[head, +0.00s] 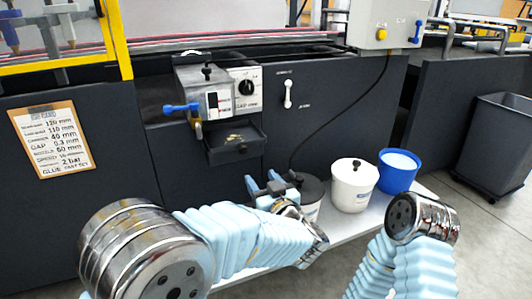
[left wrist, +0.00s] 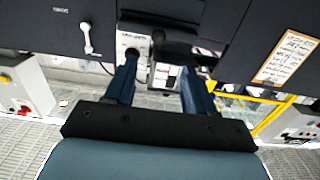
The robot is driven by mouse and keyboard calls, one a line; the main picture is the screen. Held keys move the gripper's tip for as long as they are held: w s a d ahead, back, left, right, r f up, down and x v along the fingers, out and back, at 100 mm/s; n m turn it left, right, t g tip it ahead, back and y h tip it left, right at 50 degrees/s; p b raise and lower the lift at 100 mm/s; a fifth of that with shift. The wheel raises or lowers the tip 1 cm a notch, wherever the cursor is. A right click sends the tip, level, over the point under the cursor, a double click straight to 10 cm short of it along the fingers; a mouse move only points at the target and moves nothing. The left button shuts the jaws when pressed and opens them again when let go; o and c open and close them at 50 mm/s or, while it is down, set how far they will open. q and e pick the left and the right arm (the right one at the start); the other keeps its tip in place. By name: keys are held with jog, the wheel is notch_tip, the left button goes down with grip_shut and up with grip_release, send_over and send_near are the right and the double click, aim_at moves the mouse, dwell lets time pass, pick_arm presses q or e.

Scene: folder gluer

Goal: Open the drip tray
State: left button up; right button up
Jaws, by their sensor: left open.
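The drip tray (head: 235,152) is a dark, shallow drawer below the grey glue unit (head: 206,80). It stands out from the machine front, and its inside shows with some yellowish bits in it. My left gripper (head: 264,184) is below and to the right of the tray in the head view, apart from it, with nothing between its blue fingers. In the left wrist view the open fingers (left wrist: 160,92) point toward the glue unit, and a dark shape lies beyond them; I cannot tell for sure that it is the tray. My right gripper is not in view.
A white lidded pot (head: 353,186), a blue bucket (head: 398,171) and a dark-lidded pot (head: 310,190) stand on a light bench (head: 338,228). A black cable hangs down the machine front. A clipboard (head: 53,141) is at left, a grey bin (head: 492,145) at right.

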aim_at(244, 151)
pick_arm(q)
jog(key=x, duration=1.3)
jog(key=shift+w+r, duration=0.3)
grip_shut()
jog(key=shift+s, duration=0.1)
